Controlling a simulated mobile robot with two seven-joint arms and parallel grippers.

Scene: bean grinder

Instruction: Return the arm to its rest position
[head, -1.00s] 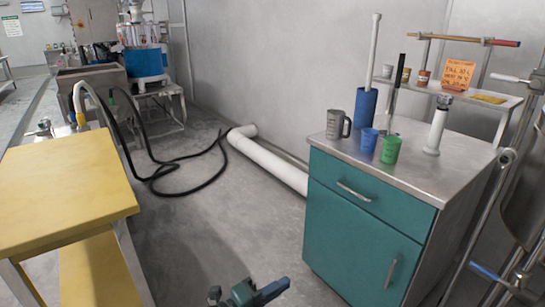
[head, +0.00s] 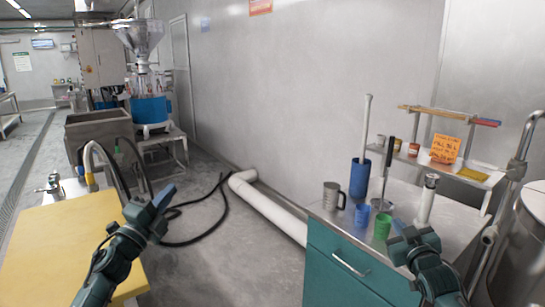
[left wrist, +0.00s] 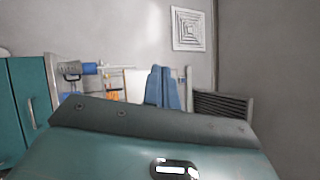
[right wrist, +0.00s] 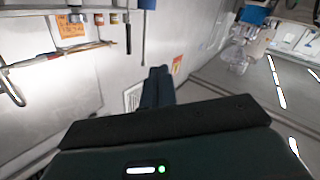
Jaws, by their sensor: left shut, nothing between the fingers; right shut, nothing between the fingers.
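My left gripper (head: 163,197) is raised in the left of the head view, over the floor near the yellow table. Its blue fingers are together and empty; they also show in the left wrist view (left wrist: 162,88). My right gripper (head: 398,226) is in the lower right of the head view, in front of the teal cabinet's top. Its fingers are closed and empty in the right wrist view (right wrist: 157,88). Both forearms rise from the bottom of the head view.
A yellow table (head: 60,245) stands at left. A white pipe (head: 270,207) and black hose (head: 205,225) lie on the floor between.

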